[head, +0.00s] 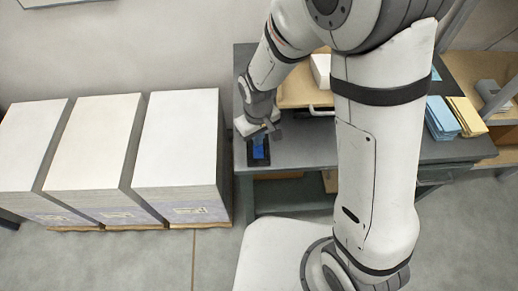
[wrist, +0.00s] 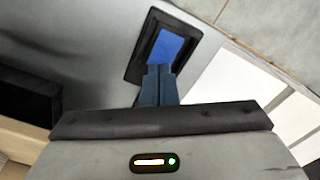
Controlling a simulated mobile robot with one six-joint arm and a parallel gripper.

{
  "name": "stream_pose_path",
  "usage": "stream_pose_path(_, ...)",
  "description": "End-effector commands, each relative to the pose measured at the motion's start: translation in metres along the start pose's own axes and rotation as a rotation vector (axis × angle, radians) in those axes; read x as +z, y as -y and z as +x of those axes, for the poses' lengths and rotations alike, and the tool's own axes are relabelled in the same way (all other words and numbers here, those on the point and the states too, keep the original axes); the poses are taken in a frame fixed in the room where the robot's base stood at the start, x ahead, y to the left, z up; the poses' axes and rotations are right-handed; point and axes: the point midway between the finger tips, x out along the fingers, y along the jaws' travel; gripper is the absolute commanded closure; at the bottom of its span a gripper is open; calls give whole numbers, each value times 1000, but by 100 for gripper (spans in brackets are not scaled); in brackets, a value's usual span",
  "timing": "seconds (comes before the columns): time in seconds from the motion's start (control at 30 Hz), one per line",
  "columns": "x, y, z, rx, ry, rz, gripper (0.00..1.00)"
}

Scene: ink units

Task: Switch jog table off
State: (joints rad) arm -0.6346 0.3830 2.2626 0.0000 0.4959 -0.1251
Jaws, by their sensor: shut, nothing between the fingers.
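A blue switch in a black frame (head: 259,147) sits on the grey table at its left end. In the wrist view the blue switch face (wrist: 175,50) shows just beyond my fingertips. My gripper (wrist: 158,70) is shut and empty, its two dark fingers together, over the near edge of the black frame. The fingers cover the lower left part of the switch, and I cannot tell whether they touch it. In the head view my wrist hangs right above the switch and hides my fingers. Which way the switch is tipped is not clear.
Three tall white paper stacks (head: 177,140) stand on the floor left of the grey table (head: 292,148). A wooden tray with a white block (head: 320,70) is behind my arm. Blue (head: 441,118) and yellow (head: 467,117) stacks lie to the right.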

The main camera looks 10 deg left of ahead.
Motion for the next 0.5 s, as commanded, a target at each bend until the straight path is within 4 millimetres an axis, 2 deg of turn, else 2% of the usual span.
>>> stream_pose_path(0.5, 0, 0, 7, 0, 0, 0, 100)
